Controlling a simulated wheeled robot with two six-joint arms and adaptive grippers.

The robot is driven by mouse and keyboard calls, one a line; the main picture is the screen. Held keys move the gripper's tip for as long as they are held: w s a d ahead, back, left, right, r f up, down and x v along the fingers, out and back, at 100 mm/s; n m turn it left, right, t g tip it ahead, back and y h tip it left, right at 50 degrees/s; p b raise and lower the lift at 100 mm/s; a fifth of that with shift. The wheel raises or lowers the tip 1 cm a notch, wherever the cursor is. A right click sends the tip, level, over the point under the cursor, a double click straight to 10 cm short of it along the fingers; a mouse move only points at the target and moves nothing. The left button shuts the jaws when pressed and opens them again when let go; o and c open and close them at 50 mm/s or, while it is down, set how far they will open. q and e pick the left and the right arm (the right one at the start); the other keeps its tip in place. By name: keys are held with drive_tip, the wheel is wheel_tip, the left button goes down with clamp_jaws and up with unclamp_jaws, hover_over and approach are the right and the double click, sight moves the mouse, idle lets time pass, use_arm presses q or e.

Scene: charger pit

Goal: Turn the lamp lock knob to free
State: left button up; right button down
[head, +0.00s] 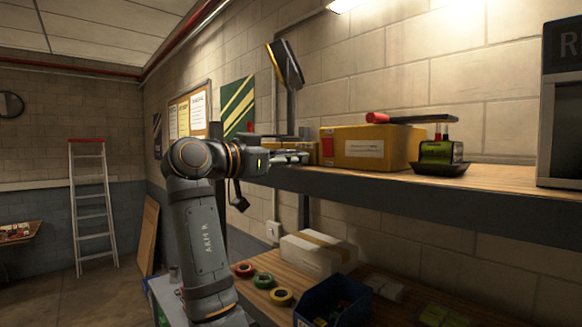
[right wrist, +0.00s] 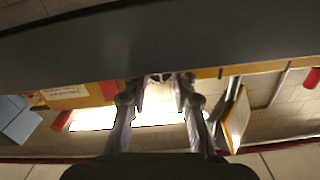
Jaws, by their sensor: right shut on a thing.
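A tilted flat lamp-like panel (head: 289,64) stands on an upright post (head: 291,112) at the back of the upper shelf; a tilted panel that looks like it shows in the right wrist view (right wrist: 236,118). My right gripper (head: 305,157) is at the shelf edge, near the foot of the post. In the right wrist view, its fingers (right wrist: 160,85) are closed in on a small dark part (right wrist: 160,77), probably the lock knob. The fingers hide most of it, and its turn position cannot be read. My left gripper is out of view.
A yellow box (head: 365,149) stands right of my gripper on the upper shelf (head: 440,190), with a red-handled tool (head: 400,119) on top. Below are a white box (head: 318,254), tape rolls (head: 263,280) and a blue bin (head: 335,303).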

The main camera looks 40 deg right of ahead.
drive_tip(key=c, duration=1.1)
unclamp_jaws()
